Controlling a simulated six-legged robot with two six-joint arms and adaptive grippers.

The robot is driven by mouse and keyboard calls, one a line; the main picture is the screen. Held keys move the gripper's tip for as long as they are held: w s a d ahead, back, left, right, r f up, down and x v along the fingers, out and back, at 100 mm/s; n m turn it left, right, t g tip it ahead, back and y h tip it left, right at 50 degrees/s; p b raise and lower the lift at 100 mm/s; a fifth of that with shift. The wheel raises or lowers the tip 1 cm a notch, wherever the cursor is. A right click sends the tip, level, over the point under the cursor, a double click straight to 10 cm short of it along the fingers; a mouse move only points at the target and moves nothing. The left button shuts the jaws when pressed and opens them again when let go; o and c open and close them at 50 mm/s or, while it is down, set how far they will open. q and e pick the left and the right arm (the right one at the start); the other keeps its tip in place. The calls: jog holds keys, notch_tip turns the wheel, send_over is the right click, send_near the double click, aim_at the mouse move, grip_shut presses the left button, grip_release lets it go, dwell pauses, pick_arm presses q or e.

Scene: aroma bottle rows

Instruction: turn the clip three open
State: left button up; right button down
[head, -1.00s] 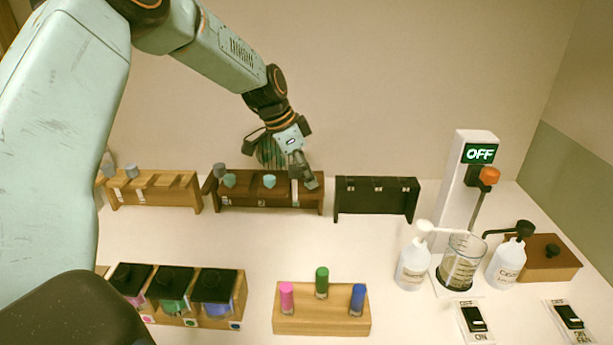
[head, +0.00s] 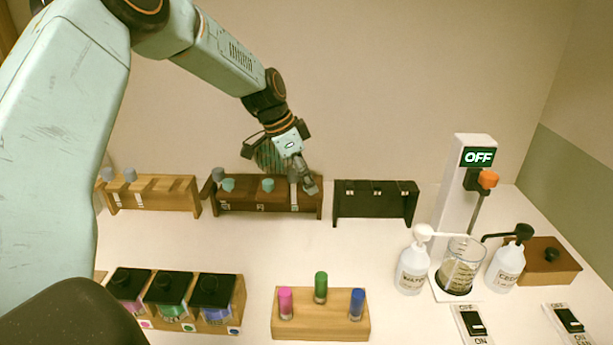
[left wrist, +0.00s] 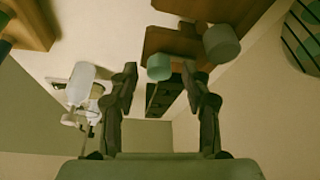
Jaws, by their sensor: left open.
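The dark brown rack (head: 268,204) stands at the back middle, with small teal knobs (head: 267,185) on its top and grey pieces at its left end. My left gripper (head: 311,188) is open and points down at the rack's right end, covering what sits there. In the left wrist view, a teal knob (left wrist: 159,67) shows between the open fingers (left wrist: 162,88), farther off, and a larger grey-green knob (left wrist: 221,42) is just right of them. I cannot tell which piece is clip three or whether a finger touches it. My right gripper is not in view.
A light wood rack (head: 155,195) stands left of the brown one and a black rack (head: 375,204) right of it. In front are black-topped boxes (head: 210,290) and a block with vials (head: 320,320). A beaker (head: 460,268) and bottles stand right. The middle table is clear.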

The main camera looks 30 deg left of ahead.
pick_arm(q)
jog(key=v, duration=1.2)
jog(key=shift+w, duration=0.1)
